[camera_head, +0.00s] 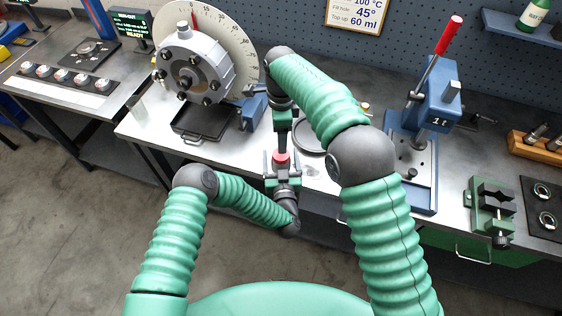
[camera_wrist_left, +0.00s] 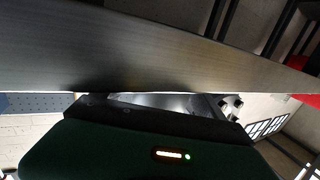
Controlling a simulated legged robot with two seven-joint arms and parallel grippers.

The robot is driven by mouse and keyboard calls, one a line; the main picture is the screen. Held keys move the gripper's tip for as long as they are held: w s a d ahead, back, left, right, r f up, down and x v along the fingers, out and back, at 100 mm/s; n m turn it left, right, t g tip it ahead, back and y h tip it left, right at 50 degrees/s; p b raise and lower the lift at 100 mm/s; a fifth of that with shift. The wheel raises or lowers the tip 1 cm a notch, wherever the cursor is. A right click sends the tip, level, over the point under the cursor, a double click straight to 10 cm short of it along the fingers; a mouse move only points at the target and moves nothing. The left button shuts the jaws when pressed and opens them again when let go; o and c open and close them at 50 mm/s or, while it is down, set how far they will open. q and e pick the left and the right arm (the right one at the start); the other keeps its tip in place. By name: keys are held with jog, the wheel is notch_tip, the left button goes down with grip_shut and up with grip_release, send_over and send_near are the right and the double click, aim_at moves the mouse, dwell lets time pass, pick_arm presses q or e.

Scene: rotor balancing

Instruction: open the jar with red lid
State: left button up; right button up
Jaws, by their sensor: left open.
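A small red lid (camera_head: 281,158) shows at the front edge of the workbench in the head view. The jar under it is mostly hidden by my grippers. My left gripper (camera_head: 282,163) comes up from the front, with its open fingers on either side of the lid. Whether they touch the jar cannot be told. My right gripper (camera_head: 283,145) hangs down from above, right over the lid; its fingers are too small and dark to read. The left wrist view shows the dark green gripper body (camera_wrist_left: 150,150) close under a long grey edge; no jar is clear there.
A rotor on a dial stand (camera_head: 194,75) stands at the back left, with a black tray (camera_head: 198,124) before it. A blue press (camera_head: 437,95) with a red lever stands to the right. A green vise (camera_head: 492,205) sits near the front edge. A round ring (camera_head: 312,150) lies beside my right gripper.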

pick_arm(q)
jog(key=shift+w, duration=0.4)
jog(key=shift+a, duration=0.1)
jog(key=c, duration=0.4)
grip_shut()
